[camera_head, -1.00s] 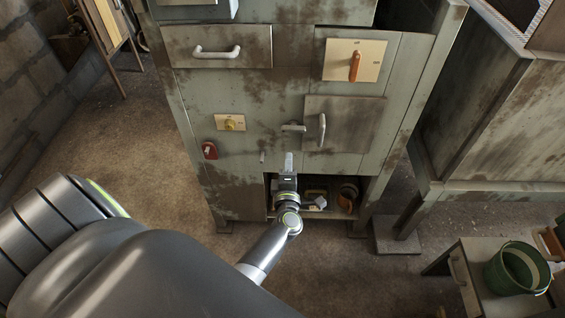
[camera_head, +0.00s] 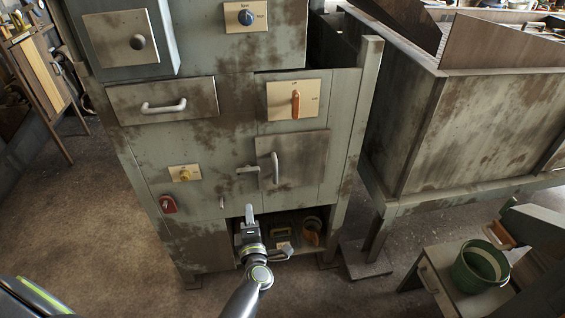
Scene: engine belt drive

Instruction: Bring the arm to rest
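My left arm comes in from the bottom edge. Its gripper (camera_head: 249,214) is in front of the grey cabinet (camera_head: 236,140), at the top of the open lower compartment. I see the fingers nearly edge-on, so I cannot tell whether they are open or shut, or whether they touch the cabinet. No held object shows. My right gripper is not in view.
The compartment holds an orange-brown round item (camera_head: 312,228) and other small items. A small door with a handle (camera_head: 275,168) is above it. A green bucket (camera_head: 481,268) stands on a low stand at the right. Bare floor lies at the left.

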